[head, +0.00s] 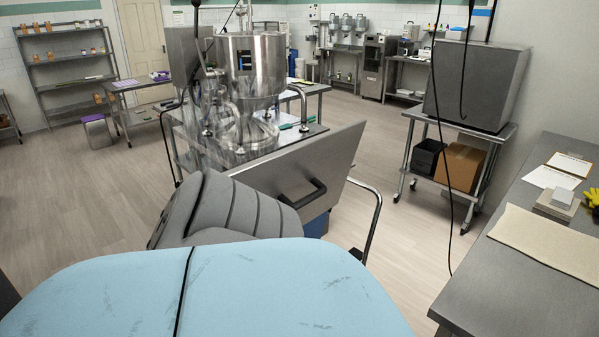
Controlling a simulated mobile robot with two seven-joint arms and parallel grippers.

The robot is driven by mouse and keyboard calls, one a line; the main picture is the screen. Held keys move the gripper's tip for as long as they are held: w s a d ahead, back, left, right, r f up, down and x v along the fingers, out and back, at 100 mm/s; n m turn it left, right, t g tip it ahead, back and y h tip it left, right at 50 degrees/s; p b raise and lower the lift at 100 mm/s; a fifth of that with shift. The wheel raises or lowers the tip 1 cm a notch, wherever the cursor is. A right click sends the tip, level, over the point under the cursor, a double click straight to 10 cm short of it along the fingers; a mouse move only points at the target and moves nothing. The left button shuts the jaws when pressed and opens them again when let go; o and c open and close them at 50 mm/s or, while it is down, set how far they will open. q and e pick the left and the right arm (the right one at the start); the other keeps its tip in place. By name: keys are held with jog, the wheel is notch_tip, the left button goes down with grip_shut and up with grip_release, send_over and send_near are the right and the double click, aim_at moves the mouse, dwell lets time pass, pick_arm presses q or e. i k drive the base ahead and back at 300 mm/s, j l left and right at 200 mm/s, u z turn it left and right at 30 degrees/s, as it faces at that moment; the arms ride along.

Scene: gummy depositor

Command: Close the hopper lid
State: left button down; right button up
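The steel hopper (270,62) of the gummy depositor stands upright on a steel machine table, left of the middle in the head view. I cannot make out its lid clearly, nor tell how it stands. A flat grey steel surface (183,48) shows behind the hopper on its left; I cannot tell whether it belongs to the hopper. A tilted steel panel (335,155) with a black handle (302,192) stands in front of the machine. Neither of my grippers is in view. A large light blue and grey form fills the lower foreground and hides what is behind it.
A steel bench (500,262) with papers and a beige mat (548,240) runs along the right. A wheeled cart (505,130) carries a big steel box (478,82), with a cardboard box (460,165) below. Shelves (67,58) stand far left. Open floor lies left and right of the machine.

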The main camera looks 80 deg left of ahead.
aim_at(309, 176)
jog(key=u, duration=0.45)
jog(key=l+u, duration=0.15)
jog(key=u, duration=0.7)
jog(key=l+u, duration=0.15)
jog(key=u, duration=0.75)
jog(key=l+u, duration=0.1)
jog(key=u, duration=0.35)
jog(key=k, duration=0.05)
